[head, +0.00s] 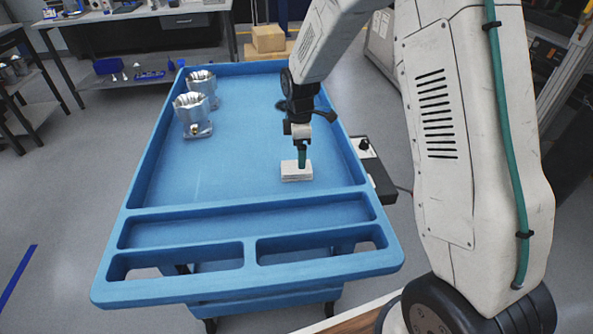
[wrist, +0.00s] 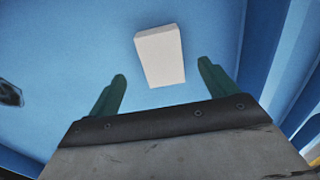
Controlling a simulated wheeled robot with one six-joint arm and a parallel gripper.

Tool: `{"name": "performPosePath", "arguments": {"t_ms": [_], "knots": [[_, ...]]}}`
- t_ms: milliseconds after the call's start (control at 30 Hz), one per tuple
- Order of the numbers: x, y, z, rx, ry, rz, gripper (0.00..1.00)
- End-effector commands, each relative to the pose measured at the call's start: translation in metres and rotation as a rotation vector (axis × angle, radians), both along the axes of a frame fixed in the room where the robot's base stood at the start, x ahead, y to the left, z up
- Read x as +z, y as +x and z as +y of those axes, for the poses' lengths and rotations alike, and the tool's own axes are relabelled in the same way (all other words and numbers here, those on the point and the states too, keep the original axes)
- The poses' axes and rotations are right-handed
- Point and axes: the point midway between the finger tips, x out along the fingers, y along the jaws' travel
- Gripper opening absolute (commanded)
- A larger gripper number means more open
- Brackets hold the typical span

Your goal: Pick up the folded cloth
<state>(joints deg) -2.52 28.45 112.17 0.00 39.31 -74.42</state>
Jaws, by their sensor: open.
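The folded cloth (head: 297,174) is a small white block lying flat on the floor of the blue cart's large tray, toward its right side. It also shows in the wrist view (wrist: 160,56), just beyond my fingertips and between their lines. My gripper (head: 302,158) points down at the cloth in the head view, and its green finger overlaps the cloth's far edge there. In the wrist view my gripper (wrist: 162,70) has its two green fingers wide apart with nothing between them. Whether a finger touches the cloth cannot be told.
The blue cart (head: 160,215) has raised walls and narrow front compartments. Two silvery machined housings (head: 192,114) (head: 202,86) stand at the tray's left back. A dark box with a knob (head: 365,150) is at the cart's right side. The tray's middle is clear.

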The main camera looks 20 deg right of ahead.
Motion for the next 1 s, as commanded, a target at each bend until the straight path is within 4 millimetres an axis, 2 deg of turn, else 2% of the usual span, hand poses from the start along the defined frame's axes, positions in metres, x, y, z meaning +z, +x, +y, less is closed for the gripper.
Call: {"name": "performPosePath", "arguments": {"t_ms": [267, 500, 733, 900, 1000], "knots": [[-0.028, -0.002, -0.001, -0.003, 0.000, 0.005, 0.85], [-0.062, -0.002, -0.001, -0.003, 0.000, 0.004, 0.85], [-0.064, -0.002, -0.001, -0.003, 0.000, 0.001, 0.85], [-0.063, -0.002, -0.001, -0.003, 0.000, 0.001, 0.37], [-0.063, -0.002, -0.001, -0.003, 0.000, 0.001, 0.36]]}}
